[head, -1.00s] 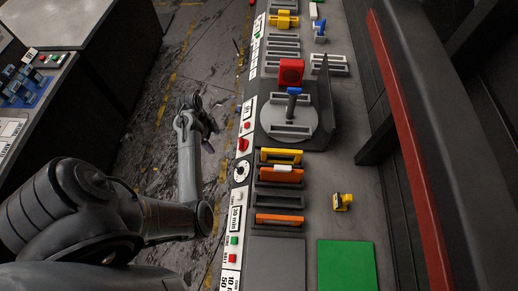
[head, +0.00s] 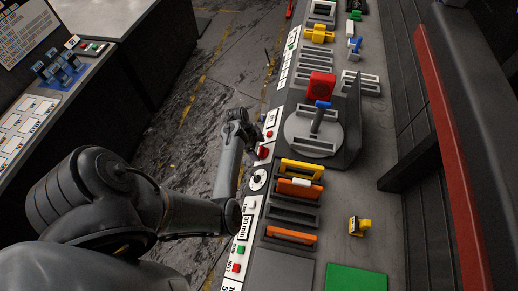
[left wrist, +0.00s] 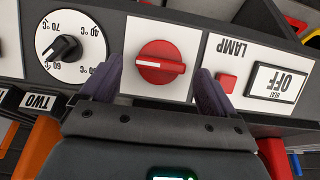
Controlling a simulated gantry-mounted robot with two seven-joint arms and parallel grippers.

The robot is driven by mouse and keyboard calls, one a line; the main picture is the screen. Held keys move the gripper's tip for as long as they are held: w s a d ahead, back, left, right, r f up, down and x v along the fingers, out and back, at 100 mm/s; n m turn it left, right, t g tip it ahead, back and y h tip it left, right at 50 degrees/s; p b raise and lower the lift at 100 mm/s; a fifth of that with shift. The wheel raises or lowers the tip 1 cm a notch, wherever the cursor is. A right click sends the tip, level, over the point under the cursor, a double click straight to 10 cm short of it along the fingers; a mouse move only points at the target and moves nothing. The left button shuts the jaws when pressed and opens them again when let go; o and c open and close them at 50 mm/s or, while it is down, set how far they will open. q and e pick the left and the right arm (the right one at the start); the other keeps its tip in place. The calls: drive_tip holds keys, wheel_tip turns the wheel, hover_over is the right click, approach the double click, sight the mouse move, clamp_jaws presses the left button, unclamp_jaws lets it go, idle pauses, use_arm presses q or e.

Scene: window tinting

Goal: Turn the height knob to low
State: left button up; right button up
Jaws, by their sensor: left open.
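A red round knob (left wrist: 160,63) with a white line across its grip sits on a white plate in the left wrist view. The line lies nearly level in the picture. I can read no height label beside it. In the head view the red knob (head: 264,152) is on the panel's left face. My left gripper (left wrist: 159,75) is open, with one purple fingertip low on each side of the knob, and holds nothing. In the head view my left gripper (head: 243,128) is next to the panel, its fingers partly hidden. My right gripper is not in view.
A black temperature dial (left wrist: 64,48) is left of the red knob in the wrist view. A red lamp button (left wrist: 227,82) and an OFF display (left wrist: 279,82) are to its right. In the head view a turntable (head: 297,135) and orange-framed slots (head: 290,236) stand on the bench.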

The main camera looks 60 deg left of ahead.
use_arm(q)
drive_tip(key=shift+w+d+f, duration=0.15)
drive_tip(key=shift+w+f, duration=0.05)
drive_tip(key=shift+f, duration=0.5)
drive_tip(key=c, duration=1.1)
drive_tip(key=shift+o, duration=0.2)
drive_tip(key=shift+r, duration=0.1)
